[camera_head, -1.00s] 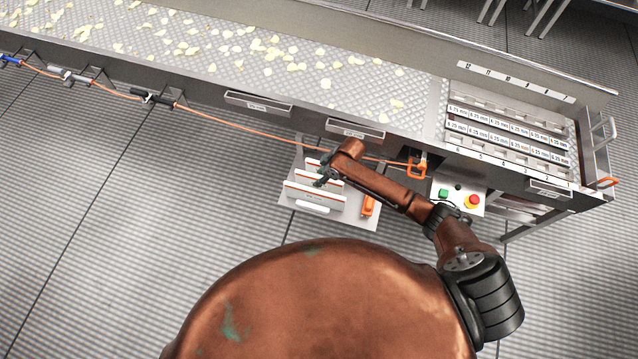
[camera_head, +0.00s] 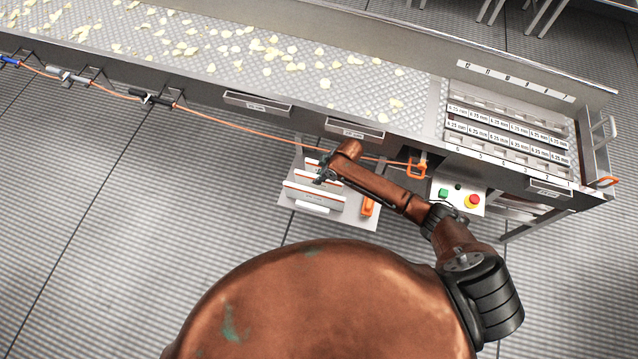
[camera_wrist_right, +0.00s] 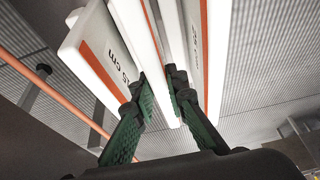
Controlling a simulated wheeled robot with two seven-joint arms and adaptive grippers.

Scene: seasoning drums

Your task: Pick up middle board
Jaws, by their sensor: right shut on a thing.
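Several white boards with orange stripes stand on a small grey rack (camera_head: 362,213) below the conveyor in the head view. The front board (camera_head: 312,193) shows most clearly there; my gripper partly covers those behind it. My right gripper (camera_head: 322,176) reaches down among the boards from the right. In the right wrist view, my right gripper (camera_wrist_right: 160,88) has its green-padded fingers shut on the white middle board (camera_wrist_right: 139,32). One labelled board (camera_wrist_right: 98,48) stands to its left and another board (camera_wrist_right: 207,50) to its right. My left gripper is out of view.
The conveyor (camera_head: 225,52) with scattered chips runs behind the rack. An orange handle (camera_head: 368,205) sits at the rack's right. A control box (camera_head: 458,198) with green and red buttons stands further right. An orange hose (camera_head: 240,133) runs along the conveyor's front. Floor left is clear.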

